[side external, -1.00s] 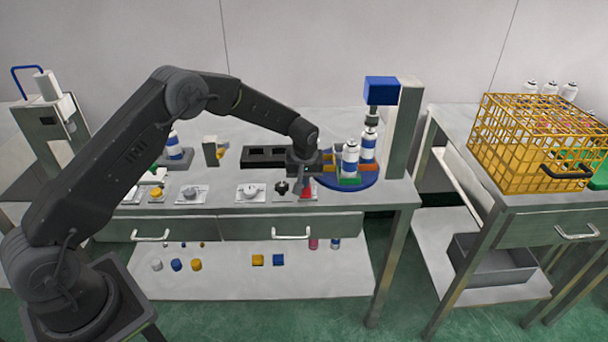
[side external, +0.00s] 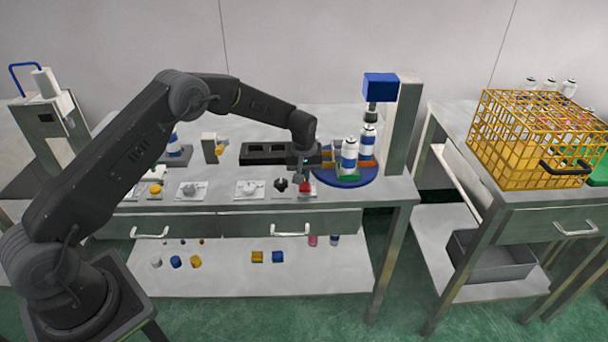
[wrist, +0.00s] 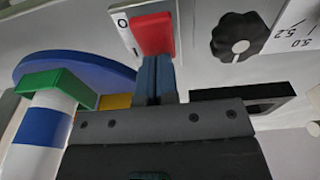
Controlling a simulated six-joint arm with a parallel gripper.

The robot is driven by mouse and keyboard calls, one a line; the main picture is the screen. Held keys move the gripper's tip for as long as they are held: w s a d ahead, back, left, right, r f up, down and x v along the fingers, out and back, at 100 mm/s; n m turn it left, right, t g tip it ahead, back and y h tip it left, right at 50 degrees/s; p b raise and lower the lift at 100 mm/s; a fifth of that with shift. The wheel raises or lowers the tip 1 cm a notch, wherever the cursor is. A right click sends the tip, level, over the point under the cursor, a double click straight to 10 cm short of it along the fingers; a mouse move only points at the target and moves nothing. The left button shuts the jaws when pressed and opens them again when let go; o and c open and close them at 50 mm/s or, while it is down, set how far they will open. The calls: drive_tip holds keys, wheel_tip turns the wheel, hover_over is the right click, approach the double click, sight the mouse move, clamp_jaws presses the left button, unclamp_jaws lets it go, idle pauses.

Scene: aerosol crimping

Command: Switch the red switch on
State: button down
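The red switch (side external: 305,188) is a rocker on a white plate at the front edge of the bench, left of the blue turntable. In the wrist view the red switch (wrist: 152,33) is at top centre, with an "O" mark on its plate to the left. My gripper (side external: 304,174) points down right over it. In the wrist view my gripper's (wrist: 156,62) two blue fingers are together with nothing between them. Their tips overlap the near end of the switch; I cannot tell whether they touch it.
A black knob (wrist: 239,36) sits right beside the switch. The blue turntable (side external: 345,183) with white-and-blue cans is close on the right, under the crimping press (side external: 381,88). A black slotted block (side external: 265,154) lies behind. More dials (side external: 249,189) line the front edge to the left.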

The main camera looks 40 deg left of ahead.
sight(305, 189)
drive_tip(key=shift+s+d+f+g, duration=0.15)
drive_tip(key=shift+s+d+f, duration=0.15)
drive_tip(key=shift+s, duration=0.2)
drive_tip(key=shift+s+d+f+g, duration=0.15)
drive_tip(key=shift+s+d+f, duration=0.05)
drive_tip(key=shift+s+d, duration=0.2)
wheel_tip(305, 189, up, 15)
drive_tip(key=shift+s+d, duration=0.15)
drive_tip(key=shift+d, duration=0.1)
drive_tip(key=shift+s+d+t+y, duration=0.25)
drive_tip(key=shift+d+t+y, duration=0.25)
drive_tip(key=shift+t, duration=0.1)
